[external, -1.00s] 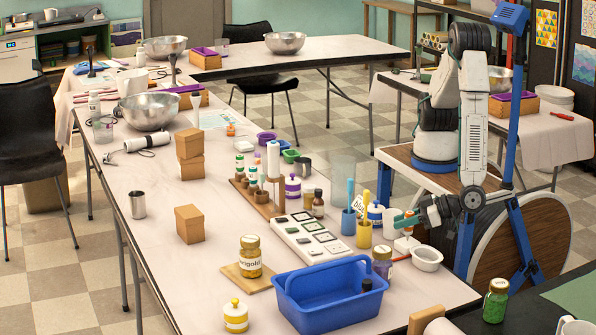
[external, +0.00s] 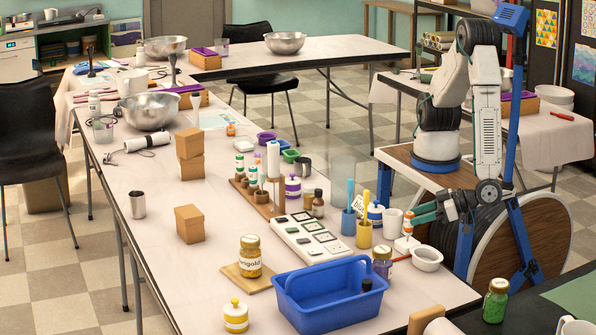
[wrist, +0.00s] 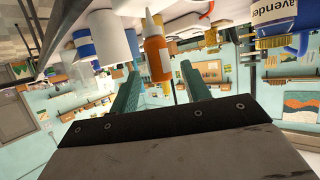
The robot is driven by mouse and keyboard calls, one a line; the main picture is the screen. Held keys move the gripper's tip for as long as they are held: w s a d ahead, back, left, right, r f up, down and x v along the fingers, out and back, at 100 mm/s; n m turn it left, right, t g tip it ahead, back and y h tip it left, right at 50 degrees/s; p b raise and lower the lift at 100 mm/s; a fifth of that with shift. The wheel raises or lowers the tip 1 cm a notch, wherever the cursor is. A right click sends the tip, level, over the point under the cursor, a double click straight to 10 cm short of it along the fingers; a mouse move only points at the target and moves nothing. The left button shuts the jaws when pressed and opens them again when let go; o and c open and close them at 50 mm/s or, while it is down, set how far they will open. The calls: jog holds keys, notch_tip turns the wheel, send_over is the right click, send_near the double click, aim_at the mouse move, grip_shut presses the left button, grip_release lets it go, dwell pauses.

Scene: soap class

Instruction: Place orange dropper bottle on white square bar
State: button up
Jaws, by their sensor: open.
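The orange dropper bottle (external: 407,228) has a pale band and stands on a small white square bar (external: 403,246) near the table's right edge. In the wrist view the bottle (wrist: 157,57) shows just beyond and between the teal fingertips; its base and the bar are not clear there. My gripper (external: 417,217) is open, to the right of the bottle in the external view. Its two fingers (wrist: 157,85) are spread apart with nothing held between them.
A white mug (external: 392,223) stands behind the bottle and a white bowl (external: 427,259) at its right. A lavender jar (external: 382,264), a blue caddy (external: 325,298) and a tray of square bars (external: 311,240) are to the left. Blue and yellow cups (external: 363,235) stand close by.

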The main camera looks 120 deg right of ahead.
jog(key=v, duration=0.7)
jog(key=w+a+r+n+g+y, duration=0.1)
jog(key=w+r+y, duration=0.9)
jog(key=w, duration=0.5)
jog(key=w+d+r+n+g+y, duration=0.1)
jog(key=w+d+r+n+y, duration=0.2)
jog(key=r, duration=0.5)
jog(key=s+d+r+n+g+h, duration=0.1)
jog(key=s+d+g+h, duration=0.1)
jog(key=s+d, duration=0.6)
jog(key=s+d+r+n+g+h, duration=0.1)
jog(key=s+d+g, duration=0.2)
jog(key=s+d, duration=0.5)
jog(key=s+d+r+g+h, duration=0.2)
jog(key=s+d, duration=0.6)
jog(key=d, duration=1.1)
jog(key=shift+s+n+g+h, duration=0.2)
jog(key=shift+n+g+h, duration=0.1)
jog(key=shift+n+g, duration=0.15)
